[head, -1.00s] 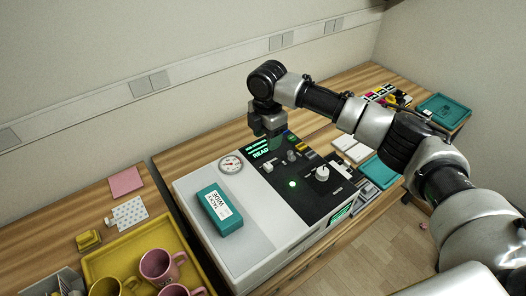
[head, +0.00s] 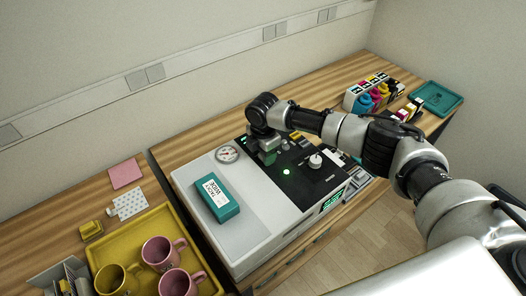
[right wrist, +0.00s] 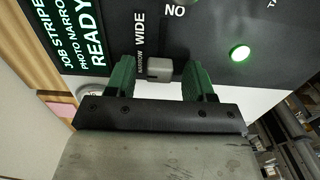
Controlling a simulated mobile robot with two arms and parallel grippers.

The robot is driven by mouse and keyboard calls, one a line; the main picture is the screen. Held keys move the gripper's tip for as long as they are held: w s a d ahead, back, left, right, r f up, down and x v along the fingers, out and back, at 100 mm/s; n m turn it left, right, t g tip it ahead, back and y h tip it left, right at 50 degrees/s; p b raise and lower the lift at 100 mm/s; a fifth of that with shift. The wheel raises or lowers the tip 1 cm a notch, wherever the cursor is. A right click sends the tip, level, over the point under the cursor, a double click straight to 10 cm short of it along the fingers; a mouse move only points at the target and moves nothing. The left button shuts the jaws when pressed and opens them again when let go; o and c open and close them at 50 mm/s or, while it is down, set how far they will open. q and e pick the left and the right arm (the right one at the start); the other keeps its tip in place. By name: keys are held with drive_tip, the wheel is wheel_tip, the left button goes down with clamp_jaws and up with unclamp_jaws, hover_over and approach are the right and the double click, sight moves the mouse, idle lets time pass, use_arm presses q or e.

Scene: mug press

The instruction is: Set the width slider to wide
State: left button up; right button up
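The width slider's grey knob (right wrist: 160,68) sits on the black control panel (right wrist: 215,70) beside the printed word NARROW, with WIDE printed farther up. My right gripper (right wrist: 160,78) is open, with one green finger on each side of the knob and a visible gap to each. In the head view my right gripper (head: 267,156) is low over the panel's left part and hides the slider. The display (right wrist: 80,35) reads JOB STRIPE, PHOTO NARROW, READY. My left gripper is not in view.
A teal box (head: 217,197) with a white label lies on the press's pale top (head: 240,240). A round gauge (head: 227,154), a white knob (head: 315,161) and a lit green button (head: 287,172) are near. A yellow tray (head: 205,270) with mugs stands left.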

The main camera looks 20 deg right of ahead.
drive_tip(key=c, duration=0.5)
clamp_jaws()
drive_tip(key=d, duration=0.1)
drive_tip(key=w+d+b, duration=0.1)
drive_tip(key=d, duration=0.1)
drive_tip(key=shift+w+d, duration=0.25)
drive_tip(key=shift+d, duration=0.15)
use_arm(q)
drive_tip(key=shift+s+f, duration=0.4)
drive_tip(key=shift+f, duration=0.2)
use_arm(e)
drive_tip(key=shift+r, duration=0.15)
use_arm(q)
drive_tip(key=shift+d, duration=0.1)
use_arm(e)
drive_tip(key=o, duration=0.5)
unclamp_jaws()
